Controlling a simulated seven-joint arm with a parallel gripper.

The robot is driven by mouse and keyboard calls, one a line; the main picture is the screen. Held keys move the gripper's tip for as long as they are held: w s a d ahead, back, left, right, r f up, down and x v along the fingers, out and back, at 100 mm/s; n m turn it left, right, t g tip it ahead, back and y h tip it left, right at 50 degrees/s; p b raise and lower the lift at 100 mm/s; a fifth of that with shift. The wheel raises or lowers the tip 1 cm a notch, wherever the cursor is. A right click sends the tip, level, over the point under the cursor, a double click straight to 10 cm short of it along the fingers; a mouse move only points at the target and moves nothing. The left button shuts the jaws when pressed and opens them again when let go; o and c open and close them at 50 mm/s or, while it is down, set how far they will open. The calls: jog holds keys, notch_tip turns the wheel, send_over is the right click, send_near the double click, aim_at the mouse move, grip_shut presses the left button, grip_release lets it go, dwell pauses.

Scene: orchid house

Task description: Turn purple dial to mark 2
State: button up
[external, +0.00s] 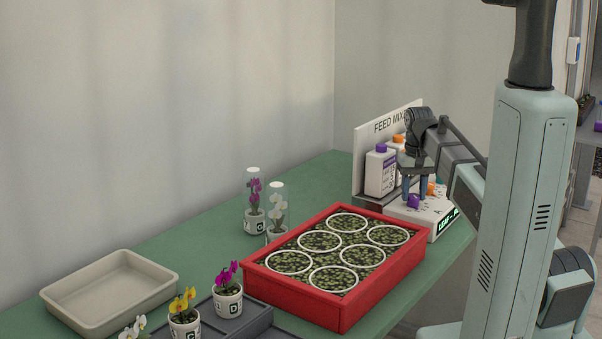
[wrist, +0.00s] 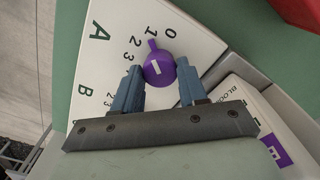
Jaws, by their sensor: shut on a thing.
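The purple dial (wrist: 158,70) sits on a white panel (wrist: 95,65) printed with A, B and arcs of numbers. My gripper (wrist: 160,78) is shut on the dial, one blue-grey finger on each side. The dial's small raised tab points at or close to the 1 of row A, with the 2 beside it. Some numbers are partly hidden by the left finger. In the external view, my gripper (external: 413,190) reaches down over the purple dial (external: 414,202) on the white unit.
A feed sign (external: 361,165) and bottles (external: 379,172) stand just behind the dial. An orange part (external: 431,188) shows beside my fingers. A red tray (external: 340,312) stands in front. Potted orchids (external: 228,300) and a beige tray (external: 60,306) are farther left.

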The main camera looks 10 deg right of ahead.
aim_at(414, 195)
jog(key=shift+n, duration=2.2)
jog(key=o, duration=1.1)
jog(key=shift+c, duration=0.2)
notch_tip(414, 195, up, 14)
jog(key=shift+f, duration=0.1)
